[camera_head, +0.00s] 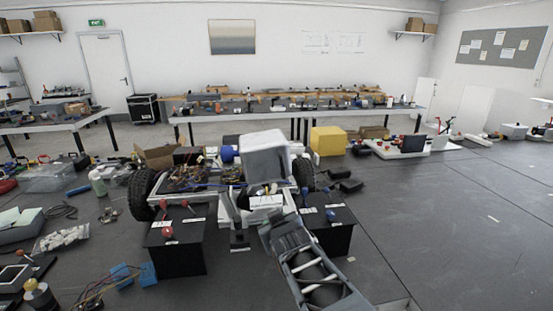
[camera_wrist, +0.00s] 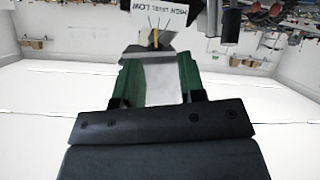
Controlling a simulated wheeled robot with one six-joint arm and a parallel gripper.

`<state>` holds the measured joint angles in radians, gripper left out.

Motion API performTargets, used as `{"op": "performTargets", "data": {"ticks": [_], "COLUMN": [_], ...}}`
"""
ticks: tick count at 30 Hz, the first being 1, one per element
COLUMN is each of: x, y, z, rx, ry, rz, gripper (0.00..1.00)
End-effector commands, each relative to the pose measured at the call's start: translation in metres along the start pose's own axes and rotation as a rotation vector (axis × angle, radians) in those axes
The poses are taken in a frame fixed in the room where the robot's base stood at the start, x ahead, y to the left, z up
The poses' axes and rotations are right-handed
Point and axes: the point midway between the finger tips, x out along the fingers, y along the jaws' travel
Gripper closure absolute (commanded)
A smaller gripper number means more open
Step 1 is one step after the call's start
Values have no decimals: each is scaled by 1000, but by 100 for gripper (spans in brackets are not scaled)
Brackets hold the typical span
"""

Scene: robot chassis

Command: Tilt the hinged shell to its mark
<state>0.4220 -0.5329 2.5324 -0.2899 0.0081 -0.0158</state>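The shell looks like a pale grey boxy cover (camera_head: 266,158), standing tilted on top of the wheeled chassis (camera_head: 205,183) in the head view. Its hinge and its mark cannot be made out. A white label (camera_head: 267,202) sits below it at the chassis front. A label reading "HIGH" and "LOW" (camera_wrist: 158,12) shows at the top of the wrist view. My gripper (camera_head: 272,222) is in front of the chassis, below and apart from the shell. In the wrist view my gripper (camera_wrist: 158,75) has its green-sided fingers apart, with nothing clearly held between them.
A yellow box (camera_head: 328,141) is behind. Clutter covers the left floor; the right floor is mostly clear.

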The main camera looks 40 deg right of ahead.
Motion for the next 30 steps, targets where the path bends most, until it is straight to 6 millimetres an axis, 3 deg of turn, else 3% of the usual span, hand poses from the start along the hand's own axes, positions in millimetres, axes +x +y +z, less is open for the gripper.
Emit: {"op": "performTargets", "data": {"ticks": [1,3,8,13,19,23,30], "x": [-5,-12,-32,-43,-43,-29,14], "y": [19,34,53,75,86,86,83], "z": [-22,-44,-78,-64,-58,-63,-82], "rx": [-10,-43,-114,22,123,136,132], "ry": [88,214,435,473,464,462,463], "rz": [19,17,-27,-57,-70,-75,-74], "gripper": [63,63,63,63,63,63,63]}}
